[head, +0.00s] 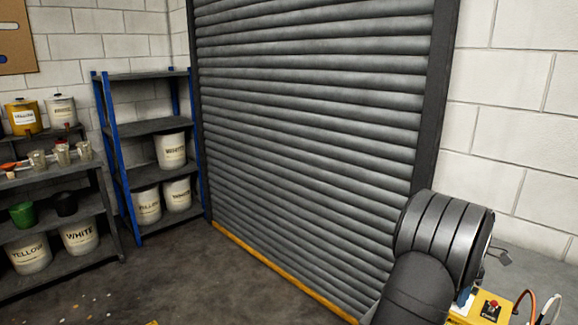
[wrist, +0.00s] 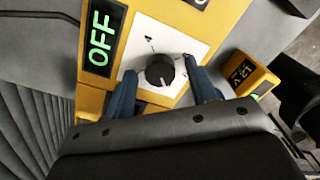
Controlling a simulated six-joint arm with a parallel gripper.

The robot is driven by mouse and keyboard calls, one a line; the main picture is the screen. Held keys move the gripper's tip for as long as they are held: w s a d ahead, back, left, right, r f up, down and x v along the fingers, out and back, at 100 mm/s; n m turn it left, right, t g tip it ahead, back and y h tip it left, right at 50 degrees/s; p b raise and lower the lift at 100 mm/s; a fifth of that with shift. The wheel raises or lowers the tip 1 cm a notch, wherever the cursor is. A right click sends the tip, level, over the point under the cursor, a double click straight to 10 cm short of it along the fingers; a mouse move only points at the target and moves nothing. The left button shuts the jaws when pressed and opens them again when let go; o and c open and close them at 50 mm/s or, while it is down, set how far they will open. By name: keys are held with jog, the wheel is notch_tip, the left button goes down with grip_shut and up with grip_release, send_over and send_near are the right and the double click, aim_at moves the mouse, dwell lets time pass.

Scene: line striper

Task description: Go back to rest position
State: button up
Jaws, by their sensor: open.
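My gripper (wrist: 160,70) shows in the wrist view with its two blue-grey fingers apart. The black round knob (wrist: 160,70) on a white dial plate (wrist: 146,36) lies between the fingertips. I cannot tell whether either finger touches it. The plate is on a yellow panel (wrist: 208,18). Left of the dial, a black display (wrist: 101,40) reads OFF in green letters.
A grey roller shutter (head: 310,120) fills the middle. A blue-posted shelf (head: 150,127) with paint buckets (head: 171,151) and a bench are at left. The floor (head: 190,280) before the shutter is mostly clear.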

jog(key=m, duration=1.1)
jog(key=shift+m, duration=1.9)
